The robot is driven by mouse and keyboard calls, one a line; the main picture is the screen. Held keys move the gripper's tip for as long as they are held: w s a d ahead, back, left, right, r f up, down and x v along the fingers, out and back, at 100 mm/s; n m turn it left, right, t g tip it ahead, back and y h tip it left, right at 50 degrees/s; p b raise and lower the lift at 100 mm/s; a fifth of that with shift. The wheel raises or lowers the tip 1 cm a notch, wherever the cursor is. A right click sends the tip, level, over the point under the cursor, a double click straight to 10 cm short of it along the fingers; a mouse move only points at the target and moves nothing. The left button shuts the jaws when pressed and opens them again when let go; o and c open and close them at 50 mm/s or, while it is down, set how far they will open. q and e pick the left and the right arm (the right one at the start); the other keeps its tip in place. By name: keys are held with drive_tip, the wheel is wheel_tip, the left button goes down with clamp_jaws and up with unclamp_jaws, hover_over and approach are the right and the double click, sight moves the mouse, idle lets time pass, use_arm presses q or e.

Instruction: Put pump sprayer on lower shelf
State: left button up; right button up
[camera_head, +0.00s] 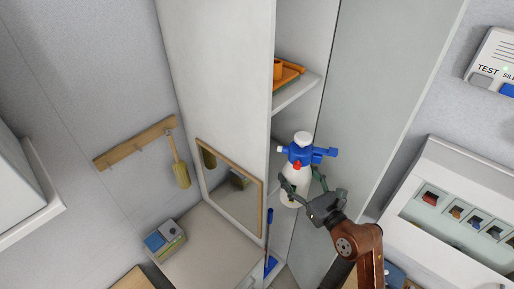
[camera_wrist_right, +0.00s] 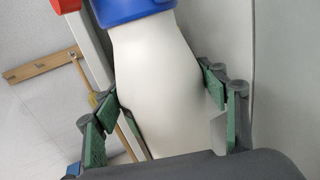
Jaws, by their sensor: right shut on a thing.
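The pump sprayer (camera_head: 296,177) has a white body and a blue head with a red part. It is upright or nearly so, in front of the open narrow cabinet. My right gripper (camera_head: 302,190) is shut on its white body, with a finger on each side. In the right wrist view the white body of the sprayer (camera_wrist_right: 158,85) fills the space between the green-padded fingers of the gripper (camera_wrist_right: 160,100). The upper shelf (camera_head: 297,92) of the cabinet is above the sprayer. The lower part of the cabinet is partly hidden by the sprayer and my arm. My left gripper is not in view.
An orange tray with a cup (camera_head: 286,73) sits on the upper shelf. The open cabinet door (camera_head: 375,100) stands right of the opening. A blue-handled tool (camera_head: 269,235) stands low at the cabinet. A framed mirror (camera_head: 230,188) is to the left. A breaker box (camera_head: 450,215) is at right.

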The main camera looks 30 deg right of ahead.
drive_tip(key=w+f+b, duration=0.2)
drive_tip(key=w, duration=1.6)
drive_tip(key=shift+d+f, duration=0.2)
drive_tip(key=shift+f+b, duration=0.25)
drive_tip(key=shift+b, duration=0.05)
drive_tip(key=o, duration=1.6)
